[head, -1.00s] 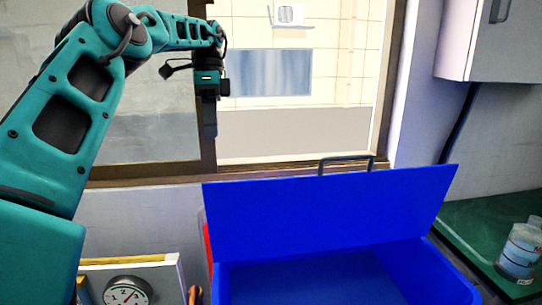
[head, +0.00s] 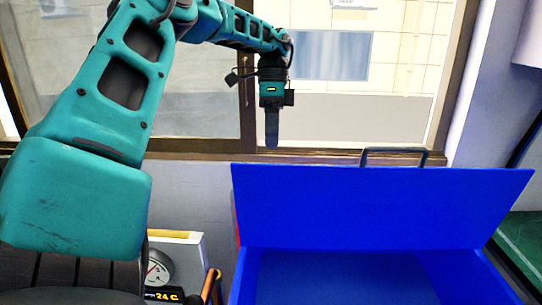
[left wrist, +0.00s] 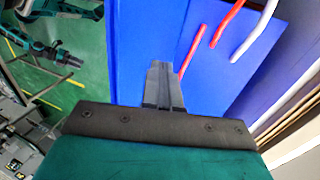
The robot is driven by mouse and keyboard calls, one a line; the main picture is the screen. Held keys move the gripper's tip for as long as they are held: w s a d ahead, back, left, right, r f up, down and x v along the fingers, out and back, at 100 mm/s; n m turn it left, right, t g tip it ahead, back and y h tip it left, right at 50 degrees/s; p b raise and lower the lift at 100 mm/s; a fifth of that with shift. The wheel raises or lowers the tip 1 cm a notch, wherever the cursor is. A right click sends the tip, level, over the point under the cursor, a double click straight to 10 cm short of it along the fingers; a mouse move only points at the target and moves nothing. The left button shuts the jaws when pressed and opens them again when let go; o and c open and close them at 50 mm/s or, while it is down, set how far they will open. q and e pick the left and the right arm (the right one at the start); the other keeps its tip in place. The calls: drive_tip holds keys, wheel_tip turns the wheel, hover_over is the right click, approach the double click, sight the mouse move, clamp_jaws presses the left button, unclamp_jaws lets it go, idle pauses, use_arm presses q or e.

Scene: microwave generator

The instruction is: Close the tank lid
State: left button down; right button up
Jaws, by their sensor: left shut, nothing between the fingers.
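The blue tank (head: 335,280) stands at the lower right of the head view, with its top open. Its blue lid (head: 380,208) is raised and leans up at the back, with a dark handle (head: 395,156) on its top edge. My left gripper (head: 271,143) is shut and empty, pointing down. In the head view its tip is just above the lid's top edge, left of the handle. In the left wrist view the shut fingers (left wrist: 163,75) show against blue surfaces. What appears to be my right gripper (left wrist: 72,62) is small at the upper left there, its jaws unclear.
A framed window (head: 330,156) lies behind the lid. A box with a dial gauge (head: 157,270) stands left of the tank. In the left wrist view, red rods (left wrist: 192,52) and a white rod (left wrist: 255,32) show by a blue surface. A green floor (left wrist: 85,60) is at left.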

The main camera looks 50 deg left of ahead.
sight(270, 180)
use_arm(q)
drive_tip(key=shift+s+d+f, duration=0.6)
drive_tip(key=shift+s+d, duration=0.15)
drive_tip(key=shift+d, duration=0.1)
drive_tip(key=shift+s+d+f, duration=0.55)
drive_tip(key=shift+s+d, duration=0.2)
drive_tip(key=shift+d, duration=0.1)
